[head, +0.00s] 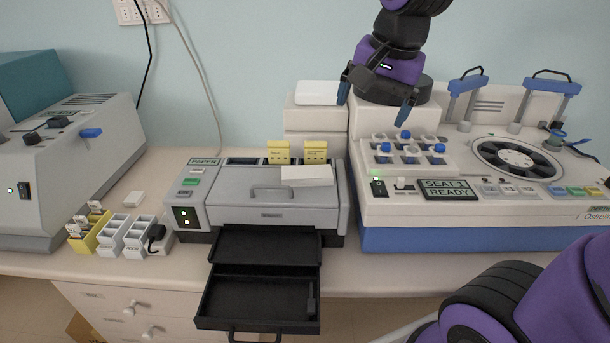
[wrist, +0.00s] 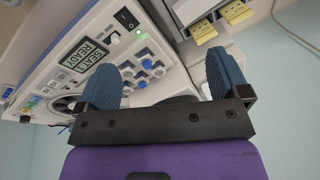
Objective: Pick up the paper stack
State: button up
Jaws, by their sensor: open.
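A flat white block that looks like the paper stack (head: 307,175) lies on top of the grey printer (head: 265,215), towards its right rear, just in front of two yellow packs. My gripper (head: 373,100) is up and to the right of it, above the blue and white machine, well apart from the stack. The gripper is open and empty; its two blue fingers are spread in the wrist view (wrist: 165,82). I cannot make out the white stack in the wrist view.
The machine (head: 470,215) reading "SEAT 1 READY" has blue-capped vials (head: 410,150) under my gripper. Yellow packs (head: 315,152) stand behind the stack. An open black tray (head: 262,298) juts from the printer's front. Small racks (head: 115,230) stand at left; another white block (head: 317,92) is behind.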

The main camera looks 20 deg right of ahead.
jog(key=w+a+f+m+g, duration=0.2)
jog(key=w+f+m, duration=0.2)
jog(key=w+m, duration=0.3)
jog(key=m+g, duration=0.1)
jog(key=m, duration=0.5)
send_over(307, 171)
notch_tip(307, 171, down, 8)
jog(key=shift+h, duration=0.3)
notch_tip(307, 171, down, 11)
jog(key=shift+s+r, duration=0.1)
jog(key=shift+r, duration=0.1)
jog(key=shift+c, duration=0.2)
jog(key=c, duration=1)
